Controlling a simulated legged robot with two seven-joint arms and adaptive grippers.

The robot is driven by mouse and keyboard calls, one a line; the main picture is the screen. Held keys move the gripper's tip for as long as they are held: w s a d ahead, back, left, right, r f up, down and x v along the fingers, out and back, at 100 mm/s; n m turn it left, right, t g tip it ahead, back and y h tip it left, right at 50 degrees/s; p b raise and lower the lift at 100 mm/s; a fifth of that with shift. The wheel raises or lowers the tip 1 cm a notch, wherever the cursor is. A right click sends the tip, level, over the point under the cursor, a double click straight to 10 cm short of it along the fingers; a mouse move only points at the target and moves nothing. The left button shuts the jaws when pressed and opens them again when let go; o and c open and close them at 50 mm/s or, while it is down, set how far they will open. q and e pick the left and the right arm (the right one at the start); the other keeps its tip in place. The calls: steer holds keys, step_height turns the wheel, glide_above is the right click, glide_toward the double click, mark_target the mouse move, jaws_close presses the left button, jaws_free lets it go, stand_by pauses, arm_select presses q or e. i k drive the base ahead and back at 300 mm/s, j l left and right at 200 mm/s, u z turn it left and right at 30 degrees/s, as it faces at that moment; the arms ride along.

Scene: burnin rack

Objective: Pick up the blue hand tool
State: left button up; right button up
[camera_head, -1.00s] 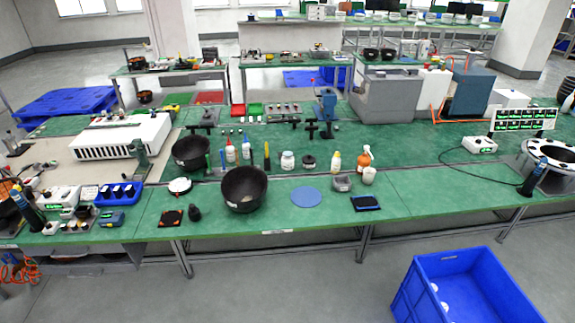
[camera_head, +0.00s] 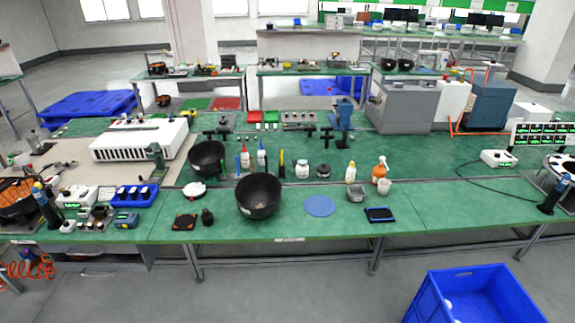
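Black bowls (camera_head: 258,196), bottles (camera_head: 381,170), a blue disc (camera_head: 320,206) and a blue tray of parts (camera_head: 134,195) stand on the green table (camera_head: 430,205). A blue crate (camera_head: 440,298) stands on the floor at the front right. Grey floor (camera_head: 300,285) is free in front.

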mark_target(238, 175)
steer(key=i+j+z, duration=0.1)
steer(key=j+z, duration=0.25)
steer(key=j, duration=0.55)
steer(key=j+z, duration=0.35)
steer(key=j, duration=0.5)
